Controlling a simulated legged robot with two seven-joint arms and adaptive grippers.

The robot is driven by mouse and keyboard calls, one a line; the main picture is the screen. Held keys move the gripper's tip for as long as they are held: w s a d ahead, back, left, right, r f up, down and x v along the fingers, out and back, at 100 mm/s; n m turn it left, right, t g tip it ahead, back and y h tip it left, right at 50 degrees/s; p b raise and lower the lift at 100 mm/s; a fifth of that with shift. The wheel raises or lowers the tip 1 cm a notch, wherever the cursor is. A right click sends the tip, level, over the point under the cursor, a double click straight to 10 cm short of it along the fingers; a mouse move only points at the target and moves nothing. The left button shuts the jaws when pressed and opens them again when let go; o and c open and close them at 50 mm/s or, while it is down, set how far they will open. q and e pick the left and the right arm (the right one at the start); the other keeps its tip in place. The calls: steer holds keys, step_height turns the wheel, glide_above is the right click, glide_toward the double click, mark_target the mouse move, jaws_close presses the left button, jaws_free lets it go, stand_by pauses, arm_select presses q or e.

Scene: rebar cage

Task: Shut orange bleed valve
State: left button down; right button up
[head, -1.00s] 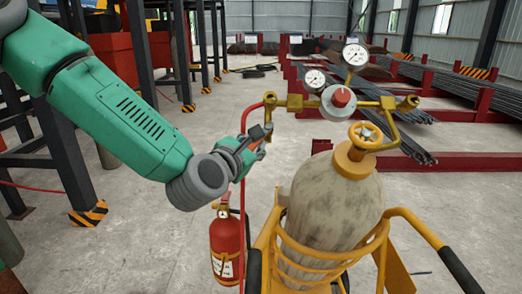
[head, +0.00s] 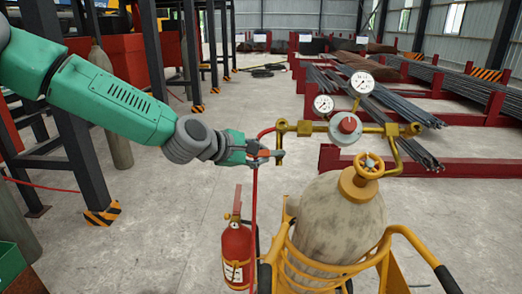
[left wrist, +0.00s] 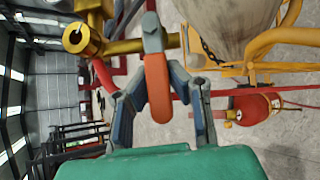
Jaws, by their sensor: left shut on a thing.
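The orange bleed valve shows in the left wrist view as an orange lever (left wrist: 157,85) on a grey pivot, joined to a brass pipe. In the head view its lever (head: 265,154) is small and partly hidden, at the left end of the brass manifold (head: 305,128). My left gripper (head: 262,153) comes in from the left and is shut on the lever. In the left wrist view the two fingers of this gripper (left wrist: 160,108) stand on either side of the lever. My right gripper is not in view.
A gas cylinder (head: 338,222) with a yellow handwheel (head: 367,170) stands in a yellow cart (head: 292,250) below the manifold. Two gauges (head: 362,83) rise above it. A red hose (head: 255,195) hangs beside my gripper. A fire extinguisher (head: 236,255) stands below.

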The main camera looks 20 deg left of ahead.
arm_select(q)
steer(key=shift+d+r+m+g+p, duration=0.15)
steer(key=shift+r+m+g+p, duration=0.1)
steer(key=shift+m+g+p, duration=0.3)
steer(key=c, duration=1.6)
jaws_free()
steer(key=shift+o, duration=0.6)
steer(key=shift+s+r, duration=0.1)
steer(key=shift+s, duration=0.05)
steer(key=v, duration=1.1)
steer(key=shift+s, duration=0.45)
